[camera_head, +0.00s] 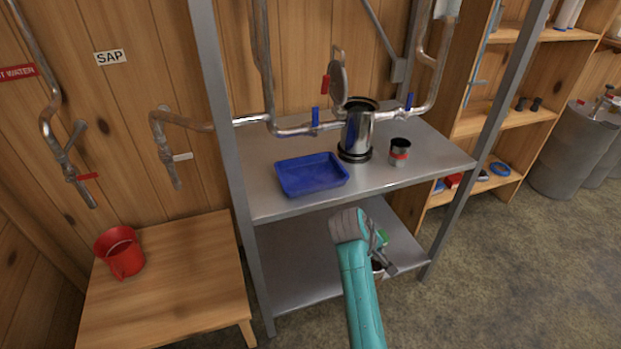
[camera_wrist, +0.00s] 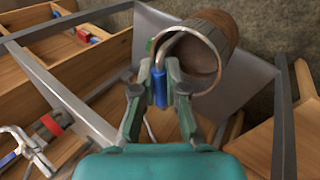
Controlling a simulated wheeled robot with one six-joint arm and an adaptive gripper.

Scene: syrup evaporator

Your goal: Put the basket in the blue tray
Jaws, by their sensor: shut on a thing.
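The basket (camera_wrist: 220,30) shows in the wrist view as a brownish cylinder with a pale metal rim and a wire handle with a blue grip (camera_wrist: 160,88). My gripper (camera_wrist: 158,76) is shut on that blue grip, and the basket hangs tilted beyond the fingertips. In the head view my gripper (camera_head: 386,258) is in front of the lower shelf, below the upper shelf's front edge. The basket is mostly hidden there behind my arm. The blue tray (camera_head: 311,188) lies flat on the upper shelf at its front left, above and left of my gripper. It looks empty.
A metal cylinder (camera_head: 357,132) with an open hinged lid stands behind the tray's right side, and a red-banded can (camera_head: 399,153) stands right of it. Pipes (camera_head: 300,128) with blue levers run behind. Steel posts (camera_head: 222,140) frame the rack. A red jug (camera_head: 120,252) stands on the wooden table.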

